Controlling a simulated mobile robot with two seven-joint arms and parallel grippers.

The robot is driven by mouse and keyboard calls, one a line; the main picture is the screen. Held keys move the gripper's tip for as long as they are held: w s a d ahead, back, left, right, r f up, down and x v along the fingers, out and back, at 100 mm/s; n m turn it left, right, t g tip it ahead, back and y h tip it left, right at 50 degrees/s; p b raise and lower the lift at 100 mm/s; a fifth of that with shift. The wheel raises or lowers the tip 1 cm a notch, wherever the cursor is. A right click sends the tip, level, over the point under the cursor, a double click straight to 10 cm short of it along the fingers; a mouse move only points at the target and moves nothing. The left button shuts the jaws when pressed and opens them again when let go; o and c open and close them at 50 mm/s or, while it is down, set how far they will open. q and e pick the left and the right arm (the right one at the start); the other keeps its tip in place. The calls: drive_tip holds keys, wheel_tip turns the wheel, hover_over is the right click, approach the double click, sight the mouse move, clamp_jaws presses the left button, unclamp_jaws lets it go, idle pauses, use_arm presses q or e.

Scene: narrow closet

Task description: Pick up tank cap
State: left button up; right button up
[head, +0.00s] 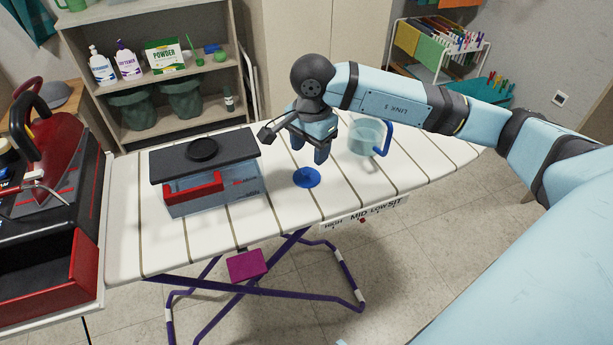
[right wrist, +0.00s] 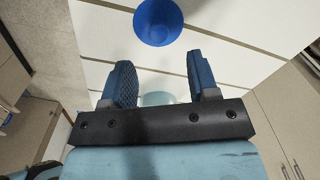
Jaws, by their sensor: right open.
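The small round blue cap (head: 307,177) lies on the striped white ironing board, right of the water tank. It also shows at the top of the right wrist view (right wrist: 158,22). The clear tank (head: 215,196) has a black top with a round black part (head: 203,149) and a red front piece. My right gripper (head: 310,152) points down above the board, just behind the cap. In the right wrist view its two blue fingers (right wrist: 158,75) are apart with nothing between them, and the cap lies beyond their tips. My left gripper is out of view.
A clear pitcher (head: 364,138) with a blue handle stands right of my gripper. A red iron (head: 50,150) on its black and red base stands at the far left. The board (head: 375,190) is clear in front of the pitcher. Shelves (head: 163,88) stand behind.

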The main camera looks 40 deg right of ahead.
sight(307, 170)
drive_tip(key=f, duration=0.5)
drive_tip(key=shift+a+f, duration=0.35)
drive_tip(key=shift+a, duration=0.05)
drive_tip(key=c, duration=1)
